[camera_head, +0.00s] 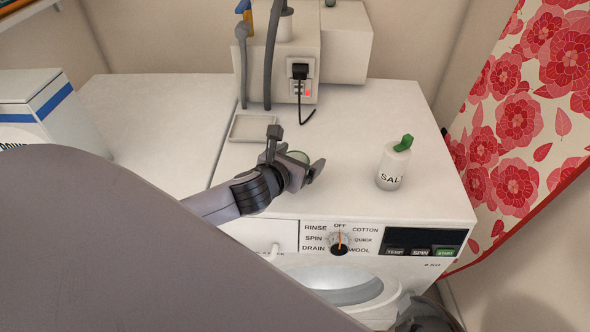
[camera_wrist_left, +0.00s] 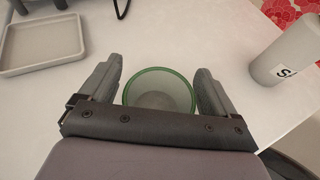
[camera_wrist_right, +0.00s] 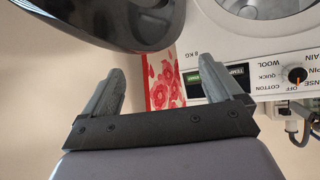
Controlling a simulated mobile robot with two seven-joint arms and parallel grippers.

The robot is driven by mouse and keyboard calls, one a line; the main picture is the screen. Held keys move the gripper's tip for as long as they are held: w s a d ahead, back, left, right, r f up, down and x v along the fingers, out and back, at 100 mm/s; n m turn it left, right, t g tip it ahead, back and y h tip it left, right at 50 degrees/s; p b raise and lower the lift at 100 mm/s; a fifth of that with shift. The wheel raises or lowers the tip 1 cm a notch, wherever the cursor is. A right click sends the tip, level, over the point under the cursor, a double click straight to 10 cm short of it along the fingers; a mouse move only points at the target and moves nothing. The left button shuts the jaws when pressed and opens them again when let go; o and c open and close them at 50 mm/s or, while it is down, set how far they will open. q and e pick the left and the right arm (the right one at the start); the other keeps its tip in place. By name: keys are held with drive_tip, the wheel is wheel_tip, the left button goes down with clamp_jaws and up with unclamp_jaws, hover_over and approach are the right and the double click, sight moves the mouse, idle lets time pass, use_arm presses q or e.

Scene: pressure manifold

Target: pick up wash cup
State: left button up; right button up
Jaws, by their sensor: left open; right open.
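The wash cup (camera_wrist_left: 160,90) is a translucent cup with a green rim, standing on top of the washing machine. In the left wrist view it sits between the fingers of my open left gripper (camera_wrist_left: 158,88), with a small gap visible at the right side. In the head view the cup (camera_head: 298,157) is mostly hidden behind my left gripper (camera_head: 296,152). My right gripper (camera_wrist_right: 165,88) is open and empty, in front of the machine and below its top. In the head view only part of the right arm shows at the bottom right.
A white salt bottle (camera_head: 393,166) with a green cap stands right of the cup. A shallow tray (camera_head: 251,128) lies behind and left. A box with a socket (camera_head: 305,85) and plugged cable stands at the back. A floral curtain (camera_head: 520,130) hangs at right. The machine top between cup and bottle is clear.

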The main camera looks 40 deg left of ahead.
use_arm(q)
drive_tip(key=c, duration=1.1)
drive_tip(key=shift+o, duration=0.2)
drive_tip(key=shift+r, duration=0.15)
